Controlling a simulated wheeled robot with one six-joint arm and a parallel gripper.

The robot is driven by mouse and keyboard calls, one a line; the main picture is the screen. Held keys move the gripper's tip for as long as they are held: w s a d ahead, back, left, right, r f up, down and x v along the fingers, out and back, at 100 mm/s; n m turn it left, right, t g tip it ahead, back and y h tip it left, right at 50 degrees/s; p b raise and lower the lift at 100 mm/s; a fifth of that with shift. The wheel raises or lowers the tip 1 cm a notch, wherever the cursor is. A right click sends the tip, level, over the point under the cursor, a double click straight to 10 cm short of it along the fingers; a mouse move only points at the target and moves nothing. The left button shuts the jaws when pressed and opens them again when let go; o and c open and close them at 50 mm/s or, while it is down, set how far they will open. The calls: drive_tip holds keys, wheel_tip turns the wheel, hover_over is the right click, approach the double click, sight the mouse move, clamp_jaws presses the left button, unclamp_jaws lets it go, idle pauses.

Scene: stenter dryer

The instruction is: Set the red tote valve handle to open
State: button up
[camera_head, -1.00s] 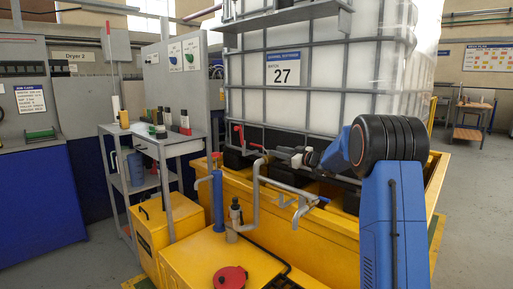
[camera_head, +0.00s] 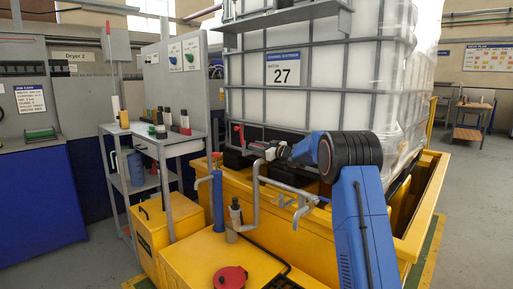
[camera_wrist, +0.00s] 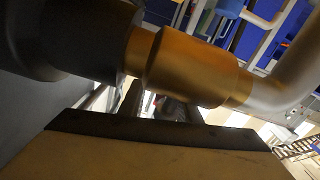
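The red tote valve handle (camera_head: 239,135) shows as a small upright red piece at the lower front of the white tote (camera_head: 335,90). A second small red part (camera_head: 258,146) is just right of it, by the top of the grey pipe (camera_head: 256,185). My gripper (camera_head: 274,152) is at the pipe's top, close to the right of the red parts; contact cannot be made out. In the wrist view, a brass-coloured fitting (camera_wrist: 190,66) joined to grey pipe fills the middle, very close. The red handle is not clearly visible there. The finger gap is not clear in either view.
The tote stands in a yellow bund (camera_head: 415,225). A blue cylinder (camera_head: 218,200) and a small grey-black fitting (camera_head: 235,215) stand before it. A red round cap (camera_head: 230,278) lies on the yellow box. A grey cart (camera_head: 172,142) with bottles is at the left.

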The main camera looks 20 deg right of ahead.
drive_tip(key=shift+a, duration=0.1)
clamp_jaws()
drive_tip(key=shift+s+a+n+g+y, duration=0.3)
drive_tip(key=shift+a+n+g+y, duration=0.1)
drive_tip(key=shift+n+g+y, duration=0.45)
drive_tip(key=shift+s+a+n+g+y, duration=0.35)
drive_tip(key=shift+n+g+y, duration=0.3)
drive_tip(key=shift+y, duration=0.4)
drive_tip(key=shift+w, duration=0.1)
unclamp_jaws()
